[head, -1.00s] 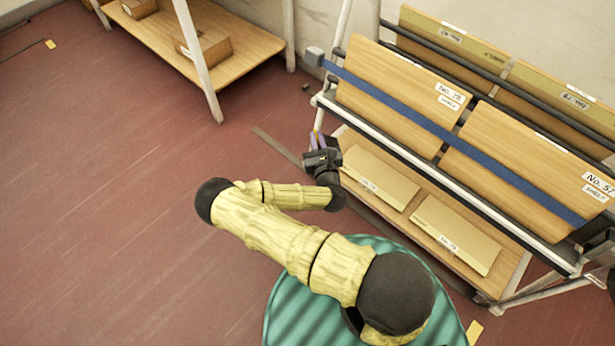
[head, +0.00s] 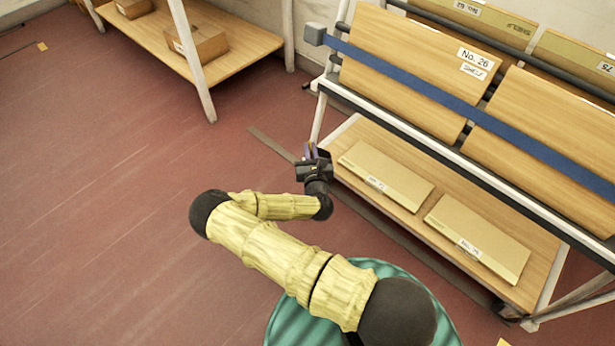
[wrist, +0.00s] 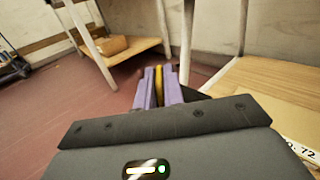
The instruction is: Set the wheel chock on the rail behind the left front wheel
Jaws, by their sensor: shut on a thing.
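My gripper (head: 314,152) is beside the left end of the cart's lower shelf, above the floor. In the wrist view its purple fingers (wrist: 158,90) are shut on a narrow yellow thing, which I take to be the wheel chock (wrist: 159,82). Only a thin strip of it shows between the fingers. The rail (head: 272,145) is a dark strip on the floor, running under the cart from the left. The cart's left front wheel cannot be made out; my gripper and the shelf cover that area.
The cart (head: 440,130) carries leaning boards behind a blue strap (head: 420,95). Flat packs (head: 385,177) lie on its lower shelf (head: 350,135). A wooden rack (head: 240,50) with cardboard boxes (head: 198,44) stands at the back left.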

